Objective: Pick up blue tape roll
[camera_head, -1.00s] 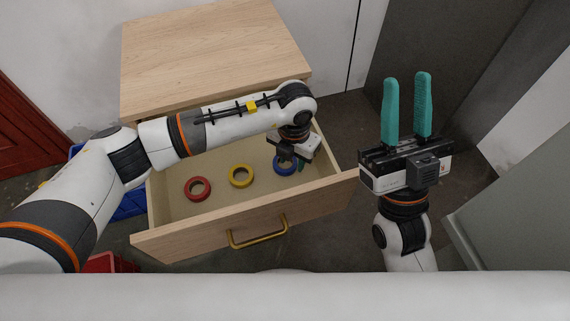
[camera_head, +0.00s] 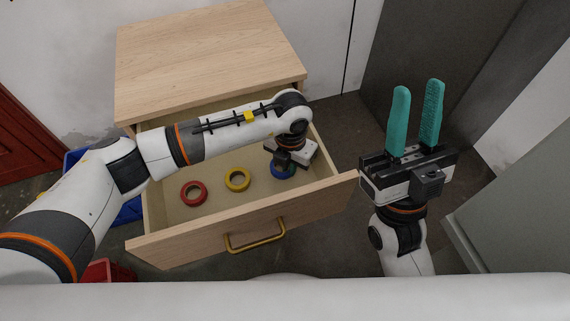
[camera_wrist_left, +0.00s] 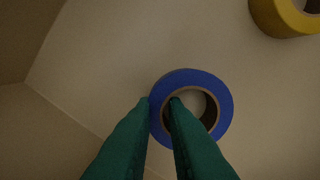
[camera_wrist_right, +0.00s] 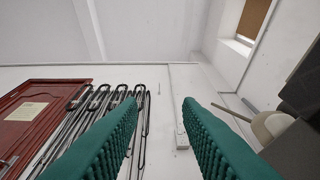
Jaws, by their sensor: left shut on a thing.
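The blue tape roll (camera_head: 283,171) is at the right end of the open drawer, partly hidden under my left gripper (camera_head: 290,166) in the head view. In the left wrist view the blue tape roll (camera_wrist_left: 192,78) shows as a ring. My left gripper (camera_wrist_left: 160,101) is shut on its wall, one green finger inside the hole and one outside. I cannot tell whether the roll is clear of the drawer floor. My right gripper (camera_head: 418,118) is open and empty, fingers pointing up, right of the drawer; its fingers also show in the right wrist view (camera_wrist_right: 160,105).
A yellow tape roll (camera_head: 237,179) and a red tape roll (camera_head: 193,193) lie in the open wooden drawer (camera_head: 215,238) to the left. The cabinet top (camera_head: 205,55) is bare. A blue bin (camera_head: 128,210) stands left of the drawer. Grey cabinets flank the right side.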

